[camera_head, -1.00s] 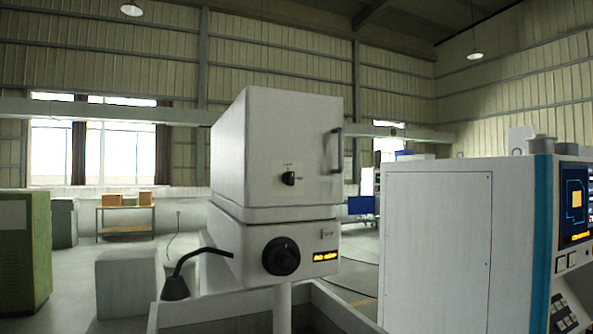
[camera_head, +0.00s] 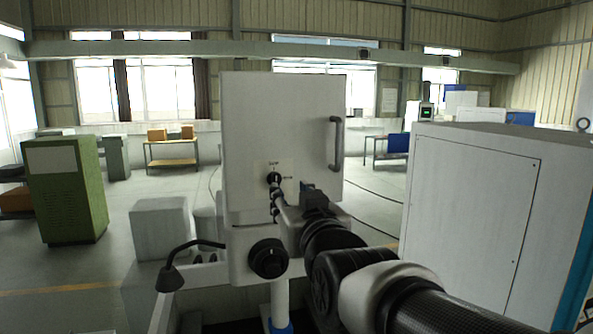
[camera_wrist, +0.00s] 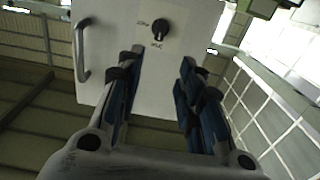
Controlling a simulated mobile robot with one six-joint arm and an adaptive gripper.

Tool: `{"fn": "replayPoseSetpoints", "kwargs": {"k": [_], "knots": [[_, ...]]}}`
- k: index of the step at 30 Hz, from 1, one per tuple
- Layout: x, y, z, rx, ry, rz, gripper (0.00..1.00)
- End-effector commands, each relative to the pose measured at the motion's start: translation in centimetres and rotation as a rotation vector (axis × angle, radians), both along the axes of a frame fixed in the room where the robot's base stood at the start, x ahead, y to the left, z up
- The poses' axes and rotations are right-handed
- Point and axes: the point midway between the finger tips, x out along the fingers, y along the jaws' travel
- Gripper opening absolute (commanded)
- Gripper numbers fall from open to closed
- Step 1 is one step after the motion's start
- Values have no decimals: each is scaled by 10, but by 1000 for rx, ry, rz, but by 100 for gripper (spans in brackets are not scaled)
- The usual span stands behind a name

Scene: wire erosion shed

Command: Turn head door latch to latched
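The head door latch is a small black knob (camera_head: 274,178) on a pale label plate on the front of the white head door (camera_head: 282,115). In the wrist view the knob (camera_wrist: 161,28) appears beyond my fingertips, roughly between them sideways. Small labels sit by it, too blurred to read surely, and I cannot tell which its pointer faces. My gripper (camera_wrist: 161,57) is open and empty, its two fingers spread with blue pads. In the head view my gripper (camera_head: 279,200) is in front of the door, just below the knob, and covers part of the lower front.
A black door handle (camera_head: 337,144) stands on the door's right side. A larger black dial (camera_head: 268,258) is below, with a dark bent-neck lamp (camera_head: 172,278) to its left. A big white cabinet (camera_head: 470,205) stands to the right.

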Motion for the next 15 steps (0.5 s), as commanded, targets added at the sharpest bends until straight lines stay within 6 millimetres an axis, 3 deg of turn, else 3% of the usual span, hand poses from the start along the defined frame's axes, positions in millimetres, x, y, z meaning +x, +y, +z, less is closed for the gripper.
{"fn": "replayPoseSetpoints", "kwargs": {"k": [15], "knots": [[108, 31, 2, -1, 3, -1, 34]]}}
